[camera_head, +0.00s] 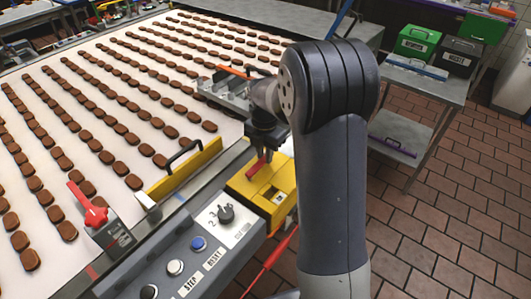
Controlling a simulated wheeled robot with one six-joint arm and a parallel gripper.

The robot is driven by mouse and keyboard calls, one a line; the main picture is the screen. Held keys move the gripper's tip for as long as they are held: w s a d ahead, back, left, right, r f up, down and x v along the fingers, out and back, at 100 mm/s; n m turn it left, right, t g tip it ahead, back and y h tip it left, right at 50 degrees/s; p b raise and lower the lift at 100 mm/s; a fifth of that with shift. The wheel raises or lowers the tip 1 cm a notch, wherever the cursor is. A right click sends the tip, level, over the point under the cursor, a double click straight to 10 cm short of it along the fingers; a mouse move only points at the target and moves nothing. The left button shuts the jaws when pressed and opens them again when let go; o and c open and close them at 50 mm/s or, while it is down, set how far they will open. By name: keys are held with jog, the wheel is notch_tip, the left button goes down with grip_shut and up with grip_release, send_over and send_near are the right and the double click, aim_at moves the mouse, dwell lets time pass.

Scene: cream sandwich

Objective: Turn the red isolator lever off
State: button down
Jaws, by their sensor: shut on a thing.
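A yellow box (245,190) sits at the right end of the control panel beside the conveyor. A red lever (257,168) shows on its top, just below my gripper (262,158). My gripper points down and is shut on the red lever; the fingertips are partly hidden by shadow and my arm. A second red lever (92,208) stands on a grey box at the left, apart from my gripper. I cannot read any label naming either one as the isolator.
The grey control panel (150,270) carries a black knob (226,214) and several push buttons. A yellow guard with a black handle (184,172) stands behind it. The conveyor (110,110) holds rows of brown biscuits. A steel cart (440,88) with bins is at right; tiled floor is open.

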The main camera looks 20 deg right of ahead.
aim_at(264, 158)
jog(key=c, duration=1.3)
grip_release()
notch_tip(264, 158, up, 11)
jog(key=shift+f+b, duration=0.1)
jog(key=shift+b, duration=0.25)
notch_tip(264, 158, down, 11)
jog(key=shift+r+p, duration=0.1)
jog(key=shift+p, duration=0.3)
jog(key=shift+s, duration=0.1)
